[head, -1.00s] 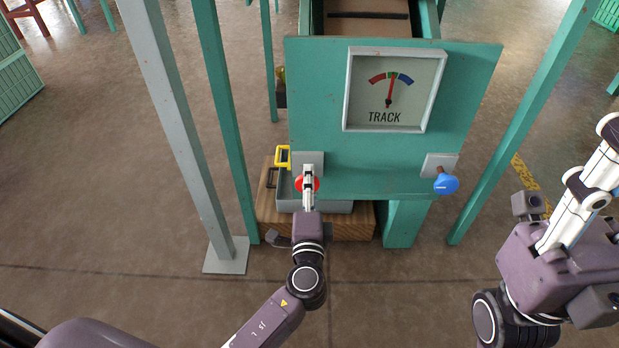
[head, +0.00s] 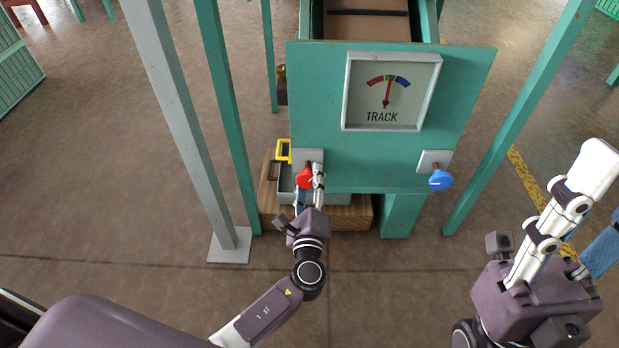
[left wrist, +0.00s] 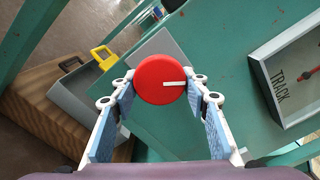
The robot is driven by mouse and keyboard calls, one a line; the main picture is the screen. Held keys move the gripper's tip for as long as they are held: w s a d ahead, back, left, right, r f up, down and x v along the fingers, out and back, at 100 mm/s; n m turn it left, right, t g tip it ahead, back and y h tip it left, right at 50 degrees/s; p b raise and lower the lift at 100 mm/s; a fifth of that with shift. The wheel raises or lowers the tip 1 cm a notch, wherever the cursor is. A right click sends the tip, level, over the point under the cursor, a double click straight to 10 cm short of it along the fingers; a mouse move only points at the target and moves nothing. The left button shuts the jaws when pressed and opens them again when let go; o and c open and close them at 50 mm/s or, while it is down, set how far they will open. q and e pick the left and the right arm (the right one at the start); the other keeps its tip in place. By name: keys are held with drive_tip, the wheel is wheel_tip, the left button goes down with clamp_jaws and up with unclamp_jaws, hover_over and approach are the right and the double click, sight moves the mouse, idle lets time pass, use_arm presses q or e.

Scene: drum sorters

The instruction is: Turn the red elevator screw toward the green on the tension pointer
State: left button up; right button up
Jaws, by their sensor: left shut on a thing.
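The round red screw knob (head: 305,179) is at the lower left of the green panel (head: 330,100). In the left wrist view the red knob (left wrist: 160,80) has a white line pointing right. My left gripper (head: 310,182) is shut on the knob, one finger on each side. A dial marked TRACK (head: 369,115) is above, with red, green and blue bands. Its red needle (head: 388,92) points almost straight up, at or near the narrow green band. No dial marked tension is seen. My right gripper (head: 605,190) is open and empty at the right edge, partly out of frame.
A blue knob (head: 440,180) sits on the panel's lower right. A grey post (head: 185,130) and green legs flank the panel. The front floor is open.

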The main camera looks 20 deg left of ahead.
use_arm(q)
drive_tip(key=shift+f, duration=0.1)
idle(0.3)
drive_tip(key=o, duration=1.1)
drive_tip(key=v, duration=1.2)
drive_tip(key=shift+d, duration=0.1)
